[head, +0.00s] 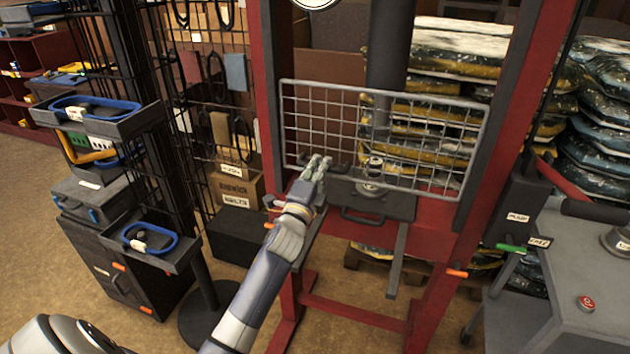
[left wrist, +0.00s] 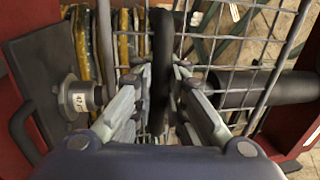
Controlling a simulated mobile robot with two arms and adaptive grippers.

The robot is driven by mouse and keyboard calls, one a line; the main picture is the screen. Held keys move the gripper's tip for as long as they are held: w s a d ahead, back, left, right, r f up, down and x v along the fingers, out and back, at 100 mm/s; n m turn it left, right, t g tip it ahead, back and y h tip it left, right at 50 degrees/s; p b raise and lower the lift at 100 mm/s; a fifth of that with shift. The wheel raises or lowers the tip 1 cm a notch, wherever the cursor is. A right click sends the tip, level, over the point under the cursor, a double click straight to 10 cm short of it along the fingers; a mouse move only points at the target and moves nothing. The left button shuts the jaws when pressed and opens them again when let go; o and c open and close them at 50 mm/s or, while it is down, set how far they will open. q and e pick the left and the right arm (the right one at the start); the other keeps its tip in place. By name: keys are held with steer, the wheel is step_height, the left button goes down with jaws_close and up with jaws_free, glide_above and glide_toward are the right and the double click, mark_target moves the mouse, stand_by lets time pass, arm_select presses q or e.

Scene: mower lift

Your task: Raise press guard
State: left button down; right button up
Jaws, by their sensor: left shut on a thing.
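The press guard (head: 400,112) is a grey wire mesh panel across the front of the red press frame. It hangs in front of the press's dark ram and bed. My left gripper (head: 318,170) is at the guard's lower left part. In the left wrist view the mesh (left wrist: 262,30) spreads behind the fingers. A black bar-like handle (left wrist: 161,55) stands between the two fingers of my left gripper (left wrist: 160,85), which is shut on it. The fingers hide part of the handle. My right gripper is in neither view.
A dark bed plate (head: 392,203) with a labelled round piece (head: 370,188) lies below the guard. A grey cart (head: 575,275) stands at the right. A dark rack with trays (head: 150,240) stands at the left. Stacked sacks (head: 455,70) are behind the press.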

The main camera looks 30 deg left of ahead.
mark_target(326, 91)
arm_select(q)
step_height(326, 91, up, 16)
steer(key=p, duration=1.1)
steer(key=shift+r+p, duration=0.4)
steer(key=shift+r, duration=0.3)
steer(key=c, duration=1.6)
jaws_free()
steer(key=shift+s, duration=0.15)
steer(key=shift+s+r, duration=0.1)
steer(key=shift+s, duration=0.1)
steer(key=shift+f, duration=0.2)
